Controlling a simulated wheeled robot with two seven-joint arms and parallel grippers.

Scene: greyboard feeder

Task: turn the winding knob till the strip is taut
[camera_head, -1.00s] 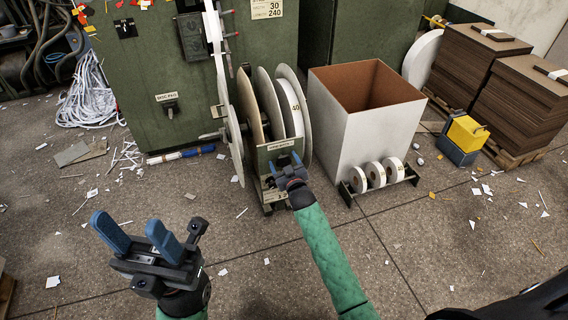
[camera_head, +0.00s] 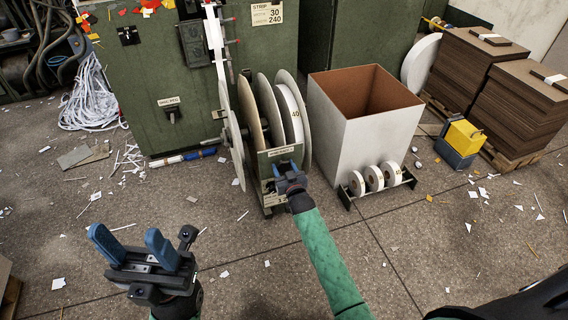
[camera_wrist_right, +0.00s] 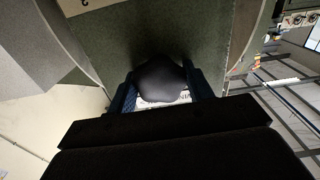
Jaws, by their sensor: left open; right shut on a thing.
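The winding knob (camera_wrist_right: 162,80) is a dark rounded grip in the right wrist view. My right gripper (camera_head: 290,172) is shut on it, with one blue finger on each side, at the front of the reel stand (camera_head: 281,154). The gripper hides the knob in the head view. The strip (camera_head: 215,45) is a white band coming down the front of the green machine towards the reels (camera_head: 268,115). I cannot tell how tight it is. My left gripper (camera_head: 133,246) is open and empty at lower left, above the floor and apart from the stand.
A white open box (camera_head: 350,135) stands right of the reels, with small white rolls (camera_head: 374,178) on a rack before it. A yellow and blue case (camera_head: 462,140) and brown board stacks (camera_head: 480,65) are further right. Paper scraps litter the open floor.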

